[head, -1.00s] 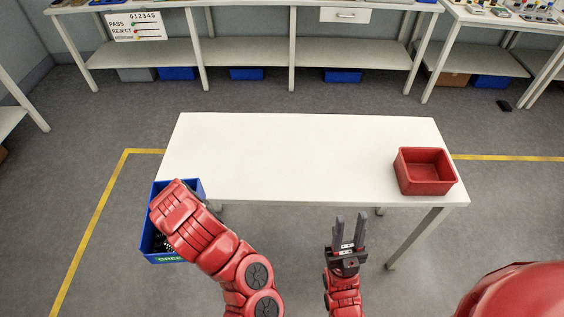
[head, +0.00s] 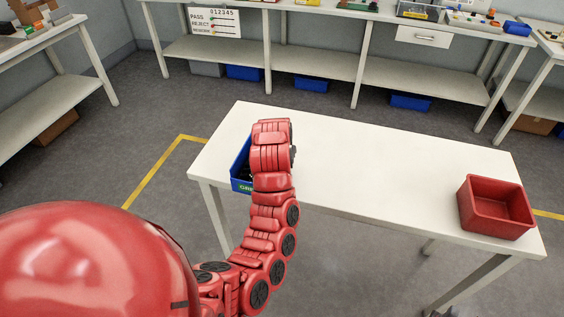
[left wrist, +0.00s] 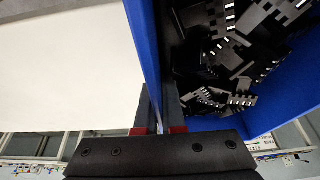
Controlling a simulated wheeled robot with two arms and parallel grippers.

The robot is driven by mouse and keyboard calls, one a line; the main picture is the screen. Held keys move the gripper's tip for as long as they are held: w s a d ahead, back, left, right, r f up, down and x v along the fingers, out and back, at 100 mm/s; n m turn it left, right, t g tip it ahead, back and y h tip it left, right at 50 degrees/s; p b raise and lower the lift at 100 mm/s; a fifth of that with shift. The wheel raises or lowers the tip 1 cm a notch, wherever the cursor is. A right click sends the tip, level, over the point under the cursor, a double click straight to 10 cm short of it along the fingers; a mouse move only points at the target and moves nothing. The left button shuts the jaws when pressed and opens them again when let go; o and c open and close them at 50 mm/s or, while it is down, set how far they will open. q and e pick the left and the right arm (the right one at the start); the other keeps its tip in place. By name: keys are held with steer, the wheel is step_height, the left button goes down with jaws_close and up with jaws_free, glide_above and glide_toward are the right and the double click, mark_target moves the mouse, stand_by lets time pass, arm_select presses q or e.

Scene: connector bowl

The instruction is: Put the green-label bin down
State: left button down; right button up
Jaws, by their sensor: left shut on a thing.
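The blue green-label bin (head: 241,172) is at the left end of the white table (head: 360,170), partly hidden behind my left arm. Part of its green label shows low on its near side. In the left wrist view, black connector pieces (left wrist: 235,55) lie inside the bin. My left gripper (left wrist: 158,108) is shut on the bin's blue side wall (left wrist: 146,40), one finger on each side of it. In the head view the bin overlaps the tabletop; I cannot tell whether its base touches it. My right gripper is not in view.
A red open bin (head: 496,208) stands at the table's right end. The tabletop between the two bins is clear. Workbenches with shelves and blue bins (head: 311,84) stand along the back, and another bench (head: 50,95) is at the left.

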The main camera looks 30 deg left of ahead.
arm_select(q)
steer(key=w+a, duration=0.1)
steer(key=w, duration=0.1)
steer(key=w+a+p, duration=0.1)
steer(key=w, duration=0.1)
steer(key=w+a+p, duration=0.1)
steer(key=shift+w+a+f, duration=0.15)
steer(key=shift+w+a, duration=0.15)
steer(key=shift+w, duration=0.1)
steer(key=shift+w+a+f, duration=0.1)
steer(key=shift+w+a, duration=0.25)
steer(key=shift+w, duration=0.25)
steer(key=shift+w, duration=0.1)
step_height(320, 180, down, 3)
steer(key=shift+a+f+p, duration=0.1)
steer(key=shift+p, duration=0.95)
steer(key=shift+f, duration=0.25)
steer(key=c, duration=1.5)
jaws_free()
steer(key=shift+f, duration=0.15)
steer(key=o, duration=0.5)
